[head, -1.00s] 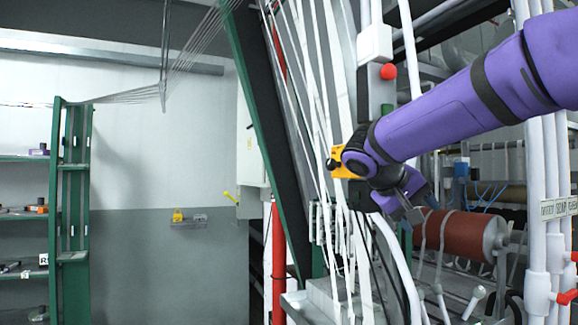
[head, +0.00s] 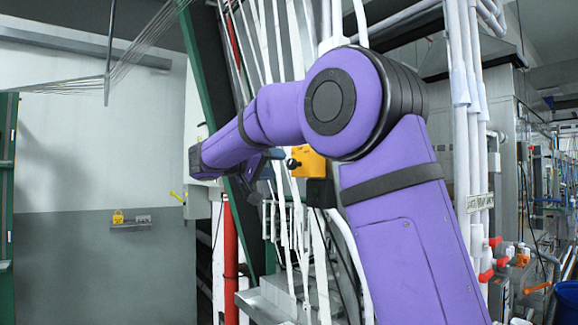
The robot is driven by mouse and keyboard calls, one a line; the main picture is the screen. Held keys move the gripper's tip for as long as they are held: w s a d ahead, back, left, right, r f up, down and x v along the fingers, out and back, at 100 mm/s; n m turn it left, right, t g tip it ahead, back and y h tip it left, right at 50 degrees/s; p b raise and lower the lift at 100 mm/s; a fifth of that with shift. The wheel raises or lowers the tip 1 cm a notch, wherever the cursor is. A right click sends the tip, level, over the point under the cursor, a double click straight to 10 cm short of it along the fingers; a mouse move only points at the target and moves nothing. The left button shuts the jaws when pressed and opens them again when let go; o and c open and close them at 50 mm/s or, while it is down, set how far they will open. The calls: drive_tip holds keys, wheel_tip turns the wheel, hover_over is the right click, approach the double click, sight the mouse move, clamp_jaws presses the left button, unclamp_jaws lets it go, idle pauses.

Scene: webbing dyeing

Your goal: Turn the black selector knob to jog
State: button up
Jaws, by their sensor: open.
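The black selector knob (head: 292,164) sticks out from the left side of a yellow box (head: 309,163), right of the picture's middle in the head view. The knob's setting and any jog mark are too small to read. My gripper (head: 254,193) is left of and a little below the knob, apart from it in the picture. It is open, and I see nothing in it. Its jaws are small and partly hidden by the arm.
White webbing strands (head: 300,225) hang behind and below the arm. A green frame post (head: 205,75) slants at the left, with a red pipe (head: 230,260) below. White pipes (head: 470,130) stand at the right. The left floor area looks clear.

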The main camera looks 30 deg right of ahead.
sight(290, 164)
drive_tip(key=shift+d, duration=3.15)
drive_tip(key=c, duration=0.9)
